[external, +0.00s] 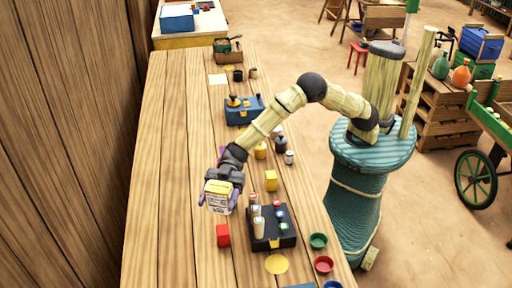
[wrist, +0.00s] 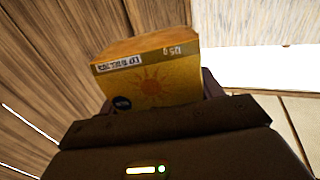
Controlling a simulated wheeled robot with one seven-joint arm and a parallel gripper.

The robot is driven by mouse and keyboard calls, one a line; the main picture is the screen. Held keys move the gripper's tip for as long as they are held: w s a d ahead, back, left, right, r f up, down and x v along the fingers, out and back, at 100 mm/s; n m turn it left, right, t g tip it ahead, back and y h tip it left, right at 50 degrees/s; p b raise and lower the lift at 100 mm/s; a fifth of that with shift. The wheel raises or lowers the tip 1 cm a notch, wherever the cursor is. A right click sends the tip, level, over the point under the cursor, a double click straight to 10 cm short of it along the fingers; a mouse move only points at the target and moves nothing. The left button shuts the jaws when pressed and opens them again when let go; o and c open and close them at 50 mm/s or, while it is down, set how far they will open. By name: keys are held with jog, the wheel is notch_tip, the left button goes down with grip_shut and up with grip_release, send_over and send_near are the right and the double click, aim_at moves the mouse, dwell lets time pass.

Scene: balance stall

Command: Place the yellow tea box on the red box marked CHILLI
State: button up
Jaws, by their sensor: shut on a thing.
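My gripper (external: 222,184) is shut on the yellow tea box (external: 217,198), held in the air above the left part of the long wooden table. In the wrist view the tea box (wrist: 152,78) shows a sun print, small labels and a dark round sticker, and it sits tilted between the jaws. The red box (external: 223,235) stands on the table, below the held box in the external view and apart from it. I cannot read any marking on the red box. It is not visible in the wrist view.
A smaller yellow box (external: 271,181) stands to the right. A dark tray (external: 284,242) with several containers is right of the red box. Green (external: 318,240) and red (external: 324,263) bowls line the right edge. A yellow disc (external: 277,264) lies in front. Table left of the red box is clear.

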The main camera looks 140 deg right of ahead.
jog(key=shift+d+f, duration=0.1)
jog(key=shift+d, duration=0.05)
jog(key=shift+s+f, duration=0.1)
jog(key=shift+f, duration=0.2)
send_over(221, 234)
notch_tip(221, 234, down, 6)
jog(key=shift+r, duration=0.25)
jog(key=shift+f, duration=1.9)
jog(key=shift+f, duration=0.1)
jog(key=o, duration=1)
